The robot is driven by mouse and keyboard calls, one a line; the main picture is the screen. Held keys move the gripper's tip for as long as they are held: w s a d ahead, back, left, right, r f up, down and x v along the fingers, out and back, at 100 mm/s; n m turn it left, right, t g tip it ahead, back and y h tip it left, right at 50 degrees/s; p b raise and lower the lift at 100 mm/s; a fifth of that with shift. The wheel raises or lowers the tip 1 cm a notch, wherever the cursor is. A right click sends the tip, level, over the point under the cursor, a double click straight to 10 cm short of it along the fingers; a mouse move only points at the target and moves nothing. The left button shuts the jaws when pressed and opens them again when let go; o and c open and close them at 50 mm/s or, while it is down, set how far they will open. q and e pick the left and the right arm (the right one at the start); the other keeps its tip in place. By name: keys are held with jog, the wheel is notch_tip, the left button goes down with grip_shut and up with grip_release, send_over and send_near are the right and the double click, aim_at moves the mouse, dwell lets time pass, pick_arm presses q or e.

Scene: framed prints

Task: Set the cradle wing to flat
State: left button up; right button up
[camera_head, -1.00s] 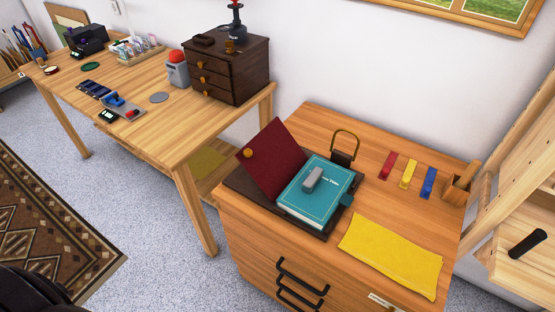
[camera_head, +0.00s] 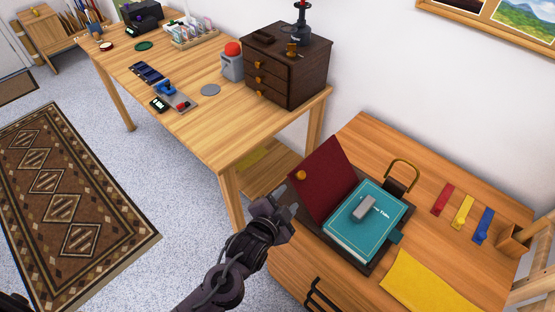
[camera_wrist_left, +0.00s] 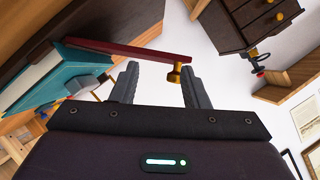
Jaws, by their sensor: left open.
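The cradle (camera_head: 323,242) is a dark base on the cabinet top. Its dark red wing (camera_head: 328,180) stands tilted up on the left side, with a brass knob (camera_head: 300,175) on its outer side. A teal book (camera_head: 362,225) lies on the cradle with a grey block (camera_head: 363,208) on it. My left gripper (camera_head: 286,203) is open and empty, left of and a little below the wing in the head view. In the left wrist view the wing (camera_wrist_left: 130,48) shows edge-on, and the knob (camera_wrist_left: 174,75) appears between my open fingers (camera_wrist_left: 160,88), with no clear contact. My right gripper is out of view.
A brass loop handle (camera_head: 402,172) stands behind the book. Red, yellow and blue pieces (camera_head: 462,212) lie to the right, and a yellow cloth (camera_head: 425,282) lies in front. A wooden table (camera_head: 190,120) with a dark drawer box (camera_head: 288,72) stands at the left.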

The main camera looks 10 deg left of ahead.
aim_at(300, 177)
pick_arm(q)
jog(key=shift+m+t+h, duration=0.3)
jog(key=shift+m+t, duration=0.2)
jog(key=w+d, duration=0.1)
jog(key=w, duration=0.1)
jog(key=w+d+r, duration=0.1)
jog(key=w, duration=0.1)
jog(key=w+d+r+p, duration=0.1)
jog(key=w, duration=0.1)
jog(key=shift+w, duration=0.2)
jog(key=shift+w+d+f, duration=0.1)
jog(key=shift+w+f, duration=0.1)
jog(key=shift+w, duration=0.35)
grip_shut()
